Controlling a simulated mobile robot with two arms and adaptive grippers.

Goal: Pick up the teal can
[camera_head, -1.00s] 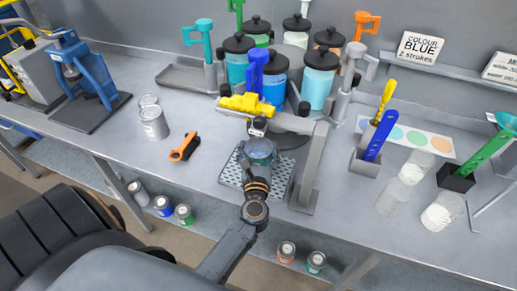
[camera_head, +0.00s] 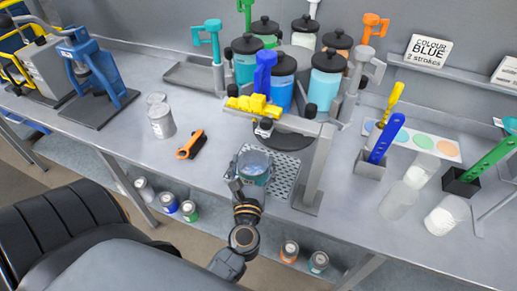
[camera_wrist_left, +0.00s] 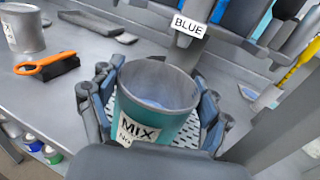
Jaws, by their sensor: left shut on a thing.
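The teal can (camera_wrist_left: 155,105) has an open top and a white label reading "MIX". My left gripper (camera_wrist_left: 150,110) has its fingers on both sides of the can and is shut on it. In the head view the can (camera_head: 254,167) is at the front of the perforated tray (camera_head: 286,178), and my left gripper (camera_head: 246,180) is at its near side. Bluish content shows inside the can. Whether its base touches the tray is hidden. My right gripper is not in view.
The dispenser's grey post (camera_head: 318,165) stands close right of the can. A yellow valve bar (camera_head: 253,105) and spout are behind it. Clear cups (camera_head: 447,214) stand right.

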